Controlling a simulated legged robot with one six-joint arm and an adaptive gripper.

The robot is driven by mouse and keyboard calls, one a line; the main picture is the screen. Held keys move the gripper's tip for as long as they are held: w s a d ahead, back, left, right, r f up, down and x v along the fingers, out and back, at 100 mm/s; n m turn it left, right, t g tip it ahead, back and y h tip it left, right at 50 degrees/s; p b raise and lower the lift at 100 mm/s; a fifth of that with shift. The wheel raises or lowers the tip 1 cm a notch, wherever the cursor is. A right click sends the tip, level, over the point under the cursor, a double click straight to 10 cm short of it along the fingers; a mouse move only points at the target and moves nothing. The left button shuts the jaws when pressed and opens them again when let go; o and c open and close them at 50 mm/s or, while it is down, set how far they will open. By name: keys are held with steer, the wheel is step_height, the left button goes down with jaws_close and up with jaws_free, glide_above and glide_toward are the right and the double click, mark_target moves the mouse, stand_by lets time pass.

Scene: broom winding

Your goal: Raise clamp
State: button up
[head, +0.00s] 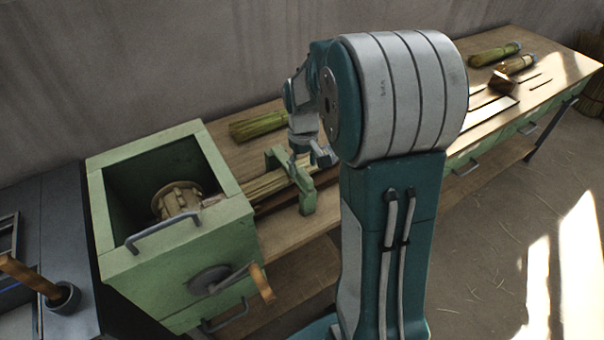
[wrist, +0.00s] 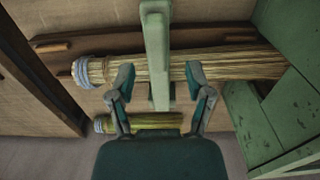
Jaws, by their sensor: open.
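The clamp is a pale green frame (head: 307,190) standing across a straw broom bundle (head: 265,187) on the bench, beside the green winding box (head: 215,228). In the wrist view its upright bar (wrist: 155,45) runs down the middle, across the bundle (wrist: 240,64). My gripper (head: 318,156) is at the clamp's top in the head view, partly hidden by my arm. In the wrist view my gripper (wrist: 158,78) is open, one finger on each side of the bar, with visible gaps. I cannot tell how deep the bar sits between the fingers.
Another green straw bundle (head: 257,124) lies near the wall, behind the clamp. The winding box has a crank with a wooden handle (head: 262,282) at its front. More brooms (head: 494,54) and flat wooden pieces lie at the bench's far right end.

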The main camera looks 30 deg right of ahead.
mark_target(304, 174)
steer(key=f, duration=0.4)
steer(key=shift+d+f, duration=0.2)
steer(key=shift+d, duration=0.1)
steer(key=shift+a, duration=0.1)
steer(key=shift+a, duration=0.1)
steer(key=c, duration=0.3)
jaws_close()
